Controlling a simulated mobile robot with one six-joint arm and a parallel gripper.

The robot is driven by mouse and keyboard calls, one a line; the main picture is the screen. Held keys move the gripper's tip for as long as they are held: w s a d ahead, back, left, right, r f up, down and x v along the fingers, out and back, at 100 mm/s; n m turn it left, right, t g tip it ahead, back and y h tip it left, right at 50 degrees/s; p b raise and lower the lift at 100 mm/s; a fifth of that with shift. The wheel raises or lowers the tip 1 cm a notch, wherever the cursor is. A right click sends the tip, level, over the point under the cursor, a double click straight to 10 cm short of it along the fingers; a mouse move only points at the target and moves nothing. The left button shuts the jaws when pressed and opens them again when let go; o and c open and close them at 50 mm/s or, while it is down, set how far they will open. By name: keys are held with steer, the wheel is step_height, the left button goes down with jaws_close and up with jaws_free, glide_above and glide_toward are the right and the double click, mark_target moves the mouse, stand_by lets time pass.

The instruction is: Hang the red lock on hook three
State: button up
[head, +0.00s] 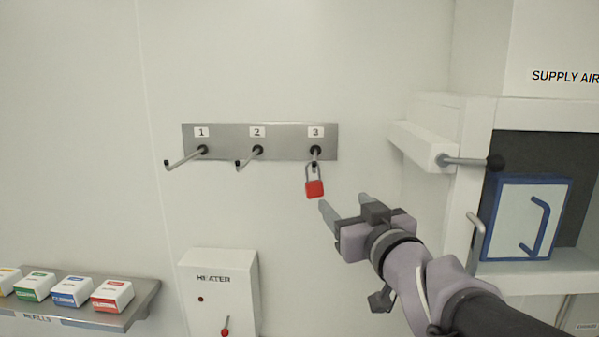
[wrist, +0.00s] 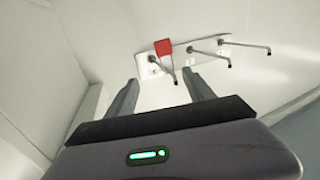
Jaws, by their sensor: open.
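The red lock (head: 314,188) hangs by its shackle from hook three (head: 316,155), under the label 3 on the metal hook rail (head: 228,141). In the wrist view the red lock (wrist: 163,47) shows beyond the fingertips, by the nearest hook. My gripper (head: 343,205) is to the right of the lock and a little below it, apart from it. Its two fingers are spread with nothing between them, as the wrist view also shows (wrist: 163,87). Hook one (head: 185,158) and hook two (head: 247,157) are bare.
A white heater box (head: 219,290) with a red-tipped lever is on the wall below the rail. A shelf (head: 140,299) with several small boxes is at lower left. A white cabinet (head: 483,137) with handles and a blue-framed panel (head: 524,219) stands at right, close to my arm.

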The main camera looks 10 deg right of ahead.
glide_toward(314, 183)
steer(key=w+a, duration=0.1)
steer(key=w, duration=0.1)
steer(key=w+p, duration=0.3)
steer(key=w, duration=0.7)
steer(key=shift+w+a, duration=0.2)
steer(key=shift+w, duration=0.15)
jaws_close()
steer(key=shift+s+a, duration=0.1)
steer(key=shift+s, duration=0.05)
steer(key=shift+s+b, duration=0.45)
steer(key=shift+s, duration=0.05)
steer(key=shift+c, duration=2.1)
jaws_free()
